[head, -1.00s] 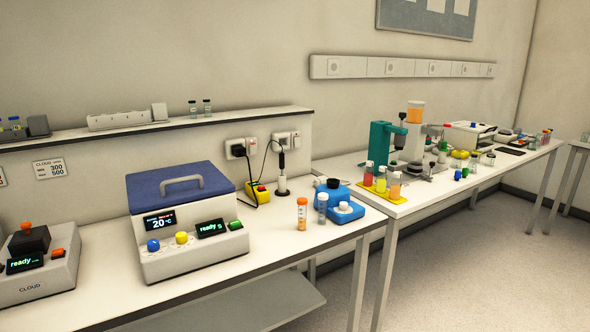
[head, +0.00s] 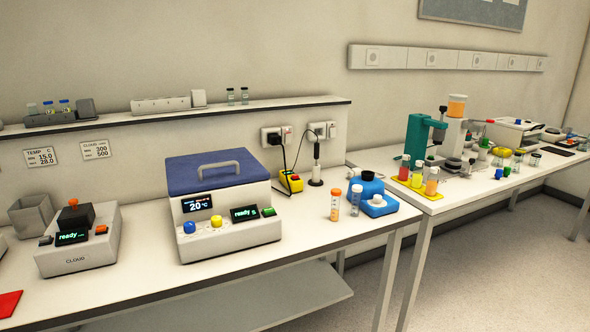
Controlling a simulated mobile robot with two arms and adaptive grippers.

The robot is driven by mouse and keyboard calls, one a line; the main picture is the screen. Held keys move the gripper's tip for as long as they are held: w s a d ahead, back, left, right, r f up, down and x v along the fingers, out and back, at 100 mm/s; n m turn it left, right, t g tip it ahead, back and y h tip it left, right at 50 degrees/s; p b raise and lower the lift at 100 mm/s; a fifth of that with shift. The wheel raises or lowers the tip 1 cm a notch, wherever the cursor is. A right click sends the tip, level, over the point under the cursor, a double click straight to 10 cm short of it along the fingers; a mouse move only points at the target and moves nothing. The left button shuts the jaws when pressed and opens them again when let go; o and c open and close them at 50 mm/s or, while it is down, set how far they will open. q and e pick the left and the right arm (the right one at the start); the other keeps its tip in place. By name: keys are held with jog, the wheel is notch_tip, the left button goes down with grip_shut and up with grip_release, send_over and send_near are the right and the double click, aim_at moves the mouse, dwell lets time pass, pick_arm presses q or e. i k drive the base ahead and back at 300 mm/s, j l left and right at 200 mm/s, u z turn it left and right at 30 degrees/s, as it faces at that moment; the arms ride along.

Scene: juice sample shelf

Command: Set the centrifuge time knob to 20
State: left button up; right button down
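The machine with the blue lid and grey handle, which looks like the centrifuge (head: 222,240), stands on the near bench left of centre. Its lid is closed. Its front has a blue knob (head: 189,227) and a yellow knob (head: 216,221). A display (head: 197,203) above the knobs reads 20 °C, and a second display (head: 244,212) reads "ready 5". A green button (head: 269,212) sits beside the second display. I cannot read any label that tells which knob sets time. Neither of my grippers is in view.
A grey "CLOUD" device (head: 78,245) with an orange-topped black part stands to the left. The bench in front of the blue-lidded machine is clear.

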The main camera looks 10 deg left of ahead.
aim_at(216, 220)
jog(key=i+l+u, duration=0.1)
jog(key=l+u, duration=0.25)
jog(key=i+l+u, duration=0.1)
jog(key=u, duration=0.25)
jog(key=l+u, duration=0.35)
